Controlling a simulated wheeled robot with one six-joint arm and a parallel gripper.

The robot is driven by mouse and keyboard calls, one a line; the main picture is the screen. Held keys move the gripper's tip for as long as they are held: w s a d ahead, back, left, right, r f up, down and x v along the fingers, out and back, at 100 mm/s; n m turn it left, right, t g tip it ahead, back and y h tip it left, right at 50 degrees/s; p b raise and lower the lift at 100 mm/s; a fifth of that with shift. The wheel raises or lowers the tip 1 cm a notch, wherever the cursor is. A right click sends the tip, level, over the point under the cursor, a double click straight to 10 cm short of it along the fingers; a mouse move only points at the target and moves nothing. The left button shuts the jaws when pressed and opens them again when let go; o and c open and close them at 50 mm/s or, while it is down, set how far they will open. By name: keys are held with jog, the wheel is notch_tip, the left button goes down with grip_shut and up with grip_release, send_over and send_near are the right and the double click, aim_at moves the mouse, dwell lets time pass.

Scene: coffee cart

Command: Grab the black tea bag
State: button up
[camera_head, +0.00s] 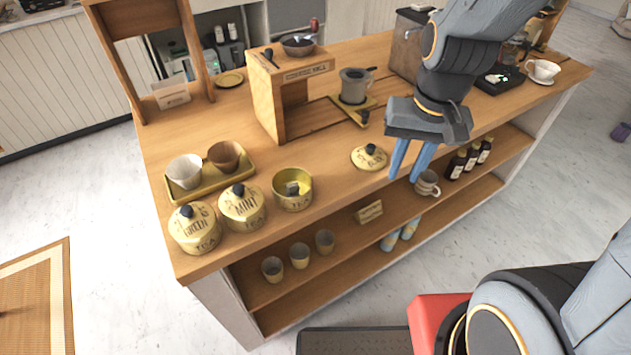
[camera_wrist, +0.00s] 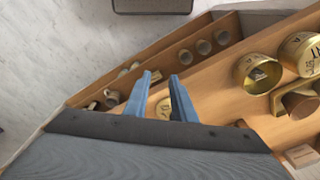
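An open yellow tea canister (camera_head: 292,202) stands near the front edge of the cart top. Inside it a pale tea bag (camera_head: 301,186) with a dark part shows; its label cannot be read. The open canister also shows in the wrist view (camera_wrist: 241,76), where its contents are unclear. The canister's lid (camera_head: 367,161) with a black knob lies on the counter to its right. My gripper (camera_head: 407,174) has two blue fingers, open and empty, pointing down to the right of the lid. In the wrist view the fingers (camera_wrist: 162,76) are apart.
Lidded Mint (camera_head: 241,212) and Green (camera_head: 194,232) tea canisters stand left of the open one. Behind them a tray (camera_head: 184,196) holds two cups. A wooden stand (camera_head: 265,105) rises behind the lid. Shelves below hold cups (camera_head: 299,257) and bottles (camera_head: 457,165).

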jog(key=w+a+m+g+y+b, duration=0.1)
jog(key=w+a+m+g+y, duration=0.15)
jog(key=a+m, duration=0.6)
jog(key=m+y, duration=0.1)
jog(key=m, duration=0.2)
send_near(293, 184)
jog(key=f, duration=0.2)
jog(key=shift+g, duration=0.35)
jog(key=shift+a+p+x, duration=0.15)
jog(key=shift+a+x, duration=0.05)
jog(key=shift+x, duration=1.4)
jog(key=shift+a+p+x, duration=0.15)
jog(key=shift+x, duration=1.4)
jog(key=shift+w+r+n, duration=0.1)
jog(key=shift+w+n, duration=0.05)
jog(key=shift+n, duration=0.1)
grip_shut()
